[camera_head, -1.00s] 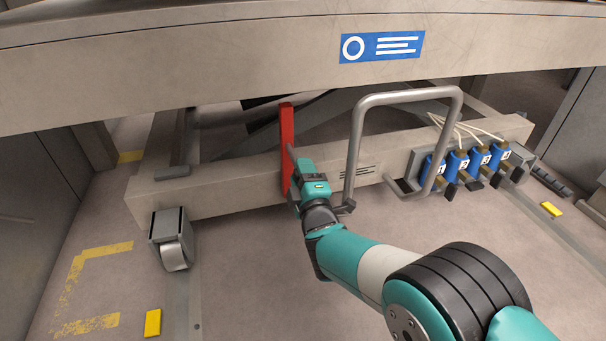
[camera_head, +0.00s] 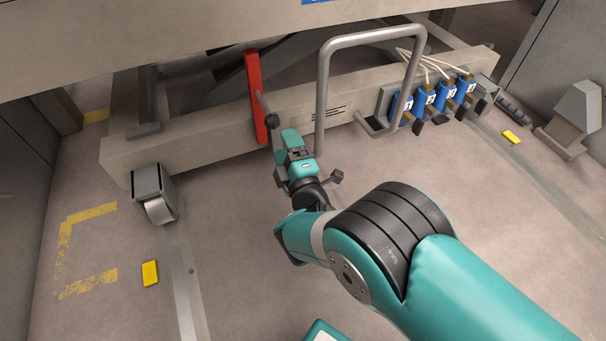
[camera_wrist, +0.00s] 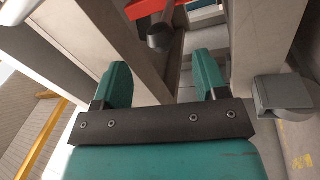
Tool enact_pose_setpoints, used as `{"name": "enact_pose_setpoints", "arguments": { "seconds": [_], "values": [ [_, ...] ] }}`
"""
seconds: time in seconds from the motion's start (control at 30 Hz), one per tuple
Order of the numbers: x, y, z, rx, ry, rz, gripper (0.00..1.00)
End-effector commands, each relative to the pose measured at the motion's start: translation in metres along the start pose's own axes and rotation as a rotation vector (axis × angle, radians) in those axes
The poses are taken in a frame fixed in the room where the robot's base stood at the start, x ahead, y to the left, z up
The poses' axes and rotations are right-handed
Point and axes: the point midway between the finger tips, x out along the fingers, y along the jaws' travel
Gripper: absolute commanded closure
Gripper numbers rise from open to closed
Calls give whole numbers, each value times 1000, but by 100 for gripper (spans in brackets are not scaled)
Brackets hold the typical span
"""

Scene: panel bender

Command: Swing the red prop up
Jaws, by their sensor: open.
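The red prop (camera_head: 255,95) is an upright bar against the front of the low grey beam in the head view. A thin grey handle with a dark knob (camera_head: 272,121) sticks out from it. My gripper (camera_head: 283,143) is just in front of and below the knob. In the wrist view my open gripper (camera_wrist: 162,82) has its two teal fingers apart with nothing between them. The dark knob (camera_wrist: 160,38) lies beyond the fingertips, roughly centred between them, with a piece of the red prop (camera_wrist: 148,9) behind it.
A grey tube loop (camera_head: 322,95) stands right of the prop, close to my arm. A caster (camera_head: 154,193) is at left. The large panel (camera_head: 130,35) overhangs above. Floor in front is mostly clear.

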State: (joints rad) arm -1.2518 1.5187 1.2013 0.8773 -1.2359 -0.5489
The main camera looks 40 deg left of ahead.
Motion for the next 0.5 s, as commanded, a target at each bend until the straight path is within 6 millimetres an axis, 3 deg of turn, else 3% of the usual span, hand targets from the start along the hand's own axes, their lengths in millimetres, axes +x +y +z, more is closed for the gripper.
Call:
{"name": "enact_pose_setpoints", "arguments": {
  "seconds": [0.5],
  "values": [
    [-66, 9, -3, -1, 3, -3, 34]
  ]
}}
